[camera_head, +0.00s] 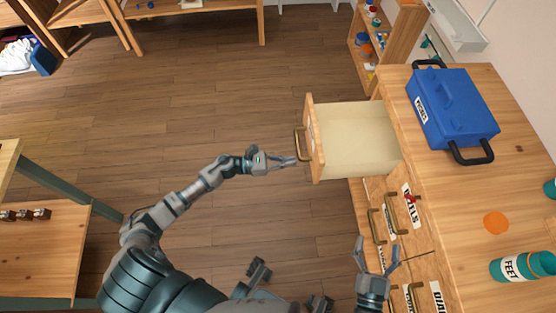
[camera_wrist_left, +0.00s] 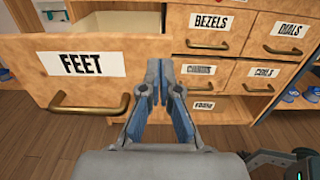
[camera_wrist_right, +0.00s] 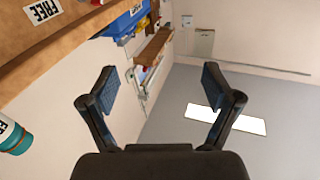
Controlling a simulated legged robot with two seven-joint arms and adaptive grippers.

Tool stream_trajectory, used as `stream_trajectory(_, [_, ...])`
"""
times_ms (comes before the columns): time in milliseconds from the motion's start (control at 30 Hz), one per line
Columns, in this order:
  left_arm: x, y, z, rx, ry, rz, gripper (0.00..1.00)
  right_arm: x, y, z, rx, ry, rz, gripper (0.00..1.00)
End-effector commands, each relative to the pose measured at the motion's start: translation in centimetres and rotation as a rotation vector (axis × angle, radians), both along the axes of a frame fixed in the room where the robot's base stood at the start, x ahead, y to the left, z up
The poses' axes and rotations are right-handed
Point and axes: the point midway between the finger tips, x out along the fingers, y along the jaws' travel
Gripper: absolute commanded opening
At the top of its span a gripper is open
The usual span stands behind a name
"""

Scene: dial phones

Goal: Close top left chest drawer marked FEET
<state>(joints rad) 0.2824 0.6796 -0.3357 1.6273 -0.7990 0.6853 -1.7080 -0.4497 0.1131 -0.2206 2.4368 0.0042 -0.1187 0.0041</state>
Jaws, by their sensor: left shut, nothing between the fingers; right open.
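The FEET drawer (camera_head: 358,140) is pulled far out of the chest in the head view, and its inside looks empty. In the left wrist view its wooden front (camera_wrist_left: 30,70) carries the FEET label and a brass handle (camera_wrist_left: 88,106). My left gripper (camera_head: 296,160) is shut and empty, with its fingertips close to the drawer front beside the handle; contact cannot be told. In the left wrist view the shut fingers (camera_wrist_left: 153,82) point at the right part of the drawer front. My right gripper (camera_head: 377,254) is open and empty near the chest's front edge; its fingers (camera_wrist_right: 160,95) also show in the right wrist view.
Other drawers, such as BEZELS (camera_wrist_left: 210,30) and DIALS (camera_wrist_left: 285,35), look shut. A blue toolbox (camera_head: 450,110), an orange disc (camera_head: 496,222) and teal bottles (camera_head: 510,268) stand on the chest top. The floor left of the drawer is clear.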

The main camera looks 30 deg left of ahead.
Motion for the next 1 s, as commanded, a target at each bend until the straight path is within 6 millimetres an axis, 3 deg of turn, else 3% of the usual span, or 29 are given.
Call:
stream_trajectory(200, [2.5,-3.6,0.0,-0.004,0.000,0.000,0.00,0.1,0.3,0.2,0.005,-0.026,0.000,0.88])
stream_trajectory(400, [3.8,-5.4,-0.1,-0.003,0.001,0.001,0.00,0.1,0.3,0.6,0.011,-0.051,-0.001,0.88])
stream_trajectory(1000, [4.3,-6.3,-0.1,-0.004,0.003,0.001,0.00,0.1,0.3,0.8,0.019,-0.065,0.000,0.88])
